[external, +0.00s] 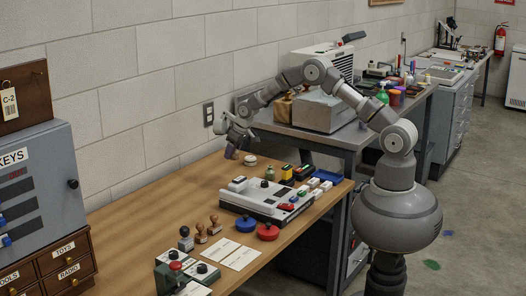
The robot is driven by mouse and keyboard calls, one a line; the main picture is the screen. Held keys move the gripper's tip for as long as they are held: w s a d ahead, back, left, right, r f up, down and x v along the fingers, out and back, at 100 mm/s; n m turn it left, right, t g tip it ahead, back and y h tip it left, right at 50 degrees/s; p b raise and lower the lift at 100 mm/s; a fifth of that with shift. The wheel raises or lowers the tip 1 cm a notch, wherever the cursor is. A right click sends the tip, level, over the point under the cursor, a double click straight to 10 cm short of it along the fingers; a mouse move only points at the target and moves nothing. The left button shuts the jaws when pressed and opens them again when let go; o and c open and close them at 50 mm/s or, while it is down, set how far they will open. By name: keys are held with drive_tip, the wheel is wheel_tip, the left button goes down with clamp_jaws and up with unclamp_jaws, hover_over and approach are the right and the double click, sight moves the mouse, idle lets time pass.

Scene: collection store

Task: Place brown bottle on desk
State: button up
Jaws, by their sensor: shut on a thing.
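My gripper (233,146) points down above the far part of the wooden desk (140,212), near the wall. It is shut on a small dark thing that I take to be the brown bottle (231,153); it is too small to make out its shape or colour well. Its lower end is close to the desk top, but I cannot tell whether it touches. The gripper hides its upper part.
A small pale round thing (250,160) lies just right of my gripper. A white console (265,200), stamps (201,233), a blue lid (246,224) and a red lid (268,232) stand nearby. A key cabinet (35,190) is at left. The desk's left middle is clear.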

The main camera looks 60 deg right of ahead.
sight(230, 180)
wheel_tip(230, 180, down, 10)
drive_tip(key=b, duration=0.3)
drive_tip(key=shift+b, duration=0.4)
drive_tip(key=shift+f, duration=0.15)
drive_tip(key=o, duration=1.1)
